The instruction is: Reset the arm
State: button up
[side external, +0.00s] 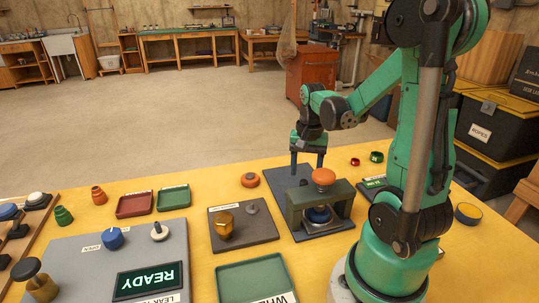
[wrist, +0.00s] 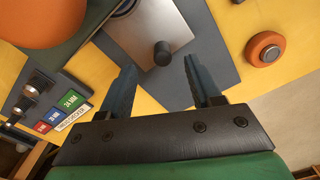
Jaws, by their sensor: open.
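My gripper (side external: 307,164) points down over the back part of a dark base plate (side external: 279,184), behind a green press-like frame (side external: 296,208) with an orange knob (side external: 323,176) on top. In the wrist view my gripper (wrist: 159,64) has its two fingers spread wide, with nothing held between them. A small black peg (wrist: 162,53) stands on a pale metal plate (wrist: 150,30) beyond the fingertips, apart from them. The large orange knob is cut off at the upper left of the wrist view (wrist: 42,18). A blue part (side external: 318,214) sits under the frame.
An orange round piece (side external: 250,180) lies left of the base plate. A grey panel (side external: 85,250) with a READY display (side external: 147,280), a dark plate with a brass knob (side external: 224,224), and red (side external: 135,205) and green trays (side external: 174,197) occupy the left. Black bins (side external: 497,125) stand at right.

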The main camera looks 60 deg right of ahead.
jog(key=shift+r, duration=0.8)
jog(key=shift+w+a, duration=0.1)
jog(key=shift+a, duration=0.1)
jog(key=w+a+r+n+t, duration=0.3)
jog(key=a+n, duration=0.4)
jog(key=a, duration=0.2)
jog(key=w+a+r+n+t, duration=0.2)
jog(key=a+r+n+t, duration=0.1)
jog(key=a+n, duration=0.4)
jog(key=a+t, duration=0.1)
jog(key=a, duration=0.1)
jog(key=shift+w+a, duration=0.35)
jog(key=shift+w, duration=0.05)
